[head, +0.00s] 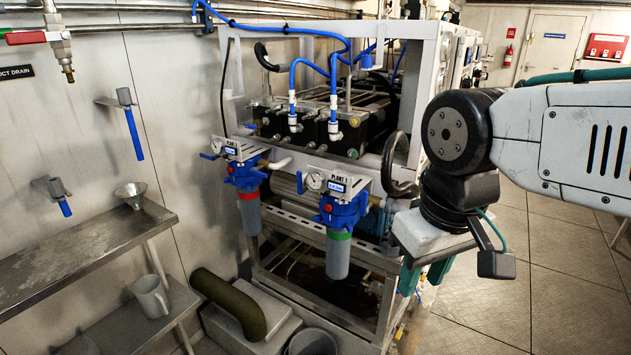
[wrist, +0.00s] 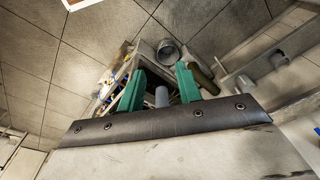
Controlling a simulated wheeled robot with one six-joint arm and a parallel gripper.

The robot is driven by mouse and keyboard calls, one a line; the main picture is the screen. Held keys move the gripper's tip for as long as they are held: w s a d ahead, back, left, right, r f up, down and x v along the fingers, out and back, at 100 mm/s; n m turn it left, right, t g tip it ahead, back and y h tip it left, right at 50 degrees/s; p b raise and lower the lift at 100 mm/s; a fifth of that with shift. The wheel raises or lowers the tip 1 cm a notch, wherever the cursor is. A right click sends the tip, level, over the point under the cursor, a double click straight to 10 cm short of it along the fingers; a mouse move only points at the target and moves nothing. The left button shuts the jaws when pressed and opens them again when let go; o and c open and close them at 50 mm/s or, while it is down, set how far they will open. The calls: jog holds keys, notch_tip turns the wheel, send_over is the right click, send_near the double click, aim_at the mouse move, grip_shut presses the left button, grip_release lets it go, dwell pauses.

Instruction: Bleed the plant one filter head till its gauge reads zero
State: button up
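The plant one filter head (head: 343,208) is blue, on the front of the frame, under a plate reading PLANT 1. A green ring and a grey bowl (head: 339,257) hang below it. Its round white gauge (head: 315,181) is at the plate's left; the needle is too small to read. A small blue lever (head: 299,183) shows left of the gauge. My gripper (head: 424,278) points down, right of the filter and apart from it. In the wrist view its teal fingers (wrist: 160,88) stand apart, with a grey cylinder seen beyond the gap.
A second filter head (head: 246,175) with a red ring hangs to the left. A dark green hose (head: 229,303) and a bucket (head: 312,343) are low in front. Open floor (head: 560,290) lies right.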

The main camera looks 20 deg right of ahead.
grip_shut()
dwell(1.7)
